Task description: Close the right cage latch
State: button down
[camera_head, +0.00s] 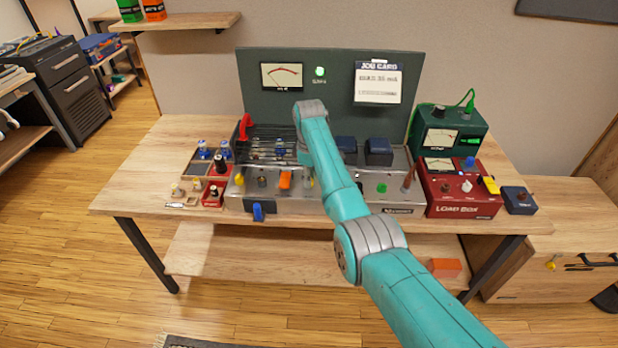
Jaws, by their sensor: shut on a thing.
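The amp chassis (400,198) stands on the wooden bench, a silver box with knobs and switches along its front. A dark barred cage (270,136) covers the left part of its top, over some tubes. A red curved latch handle (244,126) stands up at the cage's left end. The cage's right end, where a right latch could sit, is hidden behind my teal arm. My arm reaches from the lower right to just past the cage's right side. My gripper is hidden behind my own wrist and forearm, so its fingers and anything between them do not show.
A red load box (460,196) and a green meter box (448,132) stand at the right. A tray of small tubes (184,187) lies at the left. A dark panel (340,85) with meter and job card rises behind. The floor at the left is clear.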

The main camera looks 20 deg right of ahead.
jog(key=shift+n, duration=1.6)
jog(key=c, duration=0.8)
grip_release()
jog(key=shift+c, duration=0.2)
jog(key=shift+r, duration=0.1)
notch_tip(320, 180, up, 12)
